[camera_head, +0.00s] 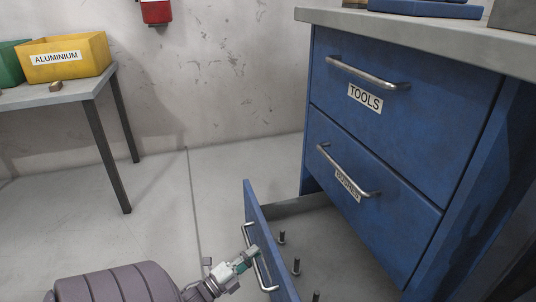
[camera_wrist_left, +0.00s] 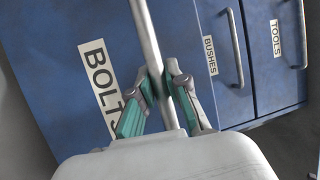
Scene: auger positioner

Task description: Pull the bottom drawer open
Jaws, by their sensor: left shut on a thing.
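The blue drawer cabinet stands at the right in the head view. Its bottom drawer (camera_head: 275,235) is pulled out, with several dark bolts (camera_head: 296,266) standing inside. In the left wrist view its front (camera_wrist_left: 65,75) carries a white label reading BOLT, the rest hidden by my gripper. My left gripper (camera_head: 252,254) is shut on the bar handle (camera_head: 248,234) of this drawer. In the left wrist view the green-padded fingers (camera_wrist_left: 160,85) close around the metal handle (camera_wrist_left: 148,40). My right gripper is not in view.
The TOOLS drawer (camera_head: 390,120) and the BUSHES drawer (camera_head: 400,200) above are closed. A grey table (camera_head: 85,90) with a yellow ALUMINIUM bin (camera_head: 85,65) stands at the left. The floor (camera_head: 150,225) between table and cabinet is clear.

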